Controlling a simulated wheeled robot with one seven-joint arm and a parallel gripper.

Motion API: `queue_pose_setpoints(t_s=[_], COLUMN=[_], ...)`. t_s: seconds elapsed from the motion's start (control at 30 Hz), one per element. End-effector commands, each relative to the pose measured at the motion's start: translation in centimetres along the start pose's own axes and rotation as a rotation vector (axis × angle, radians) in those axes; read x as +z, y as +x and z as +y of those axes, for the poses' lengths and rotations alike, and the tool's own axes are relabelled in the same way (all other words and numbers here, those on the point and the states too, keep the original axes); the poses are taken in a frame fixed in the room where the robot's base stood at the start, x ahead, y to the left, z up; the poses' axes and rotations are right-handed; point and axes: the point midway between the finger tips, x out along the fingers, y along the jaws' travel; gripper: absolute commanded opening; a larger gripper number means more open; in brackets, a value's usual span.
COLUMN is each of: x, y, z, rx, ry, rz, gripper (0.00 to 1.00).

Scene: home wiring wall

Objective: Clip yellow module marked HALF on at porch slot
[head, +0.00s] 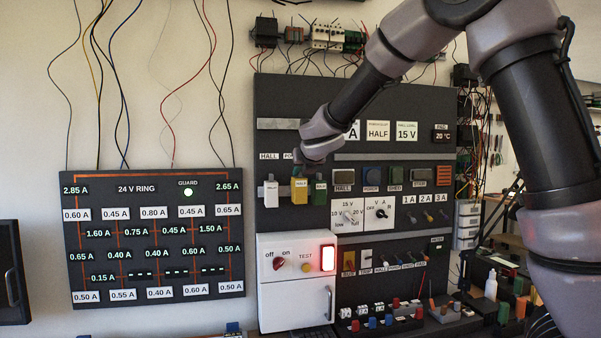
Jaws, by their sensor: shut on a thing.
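The yellow module (300,188), with a small white label, is in the middle of the modular row on the dark panel. Its label is too small to read surely. My gripper (301,170) is shut on its upper part from above. A white module (271,193) is to its left under the HALL label (269,156). A second label (287,156), beginning with P, is partly hidden by my gripper. I cannot tell whether the yellow module is seated on the rail behind it.
A white box (295,290) with a lit red switch (328,258) is below the modules. Switches and a dial (347,217) are to the right. A 24 V RING board (150,240) hangs at the left. My arm crosses in front of the upper panel.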

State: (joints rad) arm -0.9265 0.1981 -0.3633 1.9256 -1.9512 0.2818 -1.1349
Motion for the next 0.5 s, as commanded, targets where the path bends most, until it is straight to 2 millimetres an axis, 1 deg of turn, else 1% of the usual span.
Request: queue_pose_setpoints(t_s=[0.5], x=[1.6], y=[3.7], z=[0.0], rx=[-0.001], ry=[0.001], rz=[0.000], gripper=[0.00])
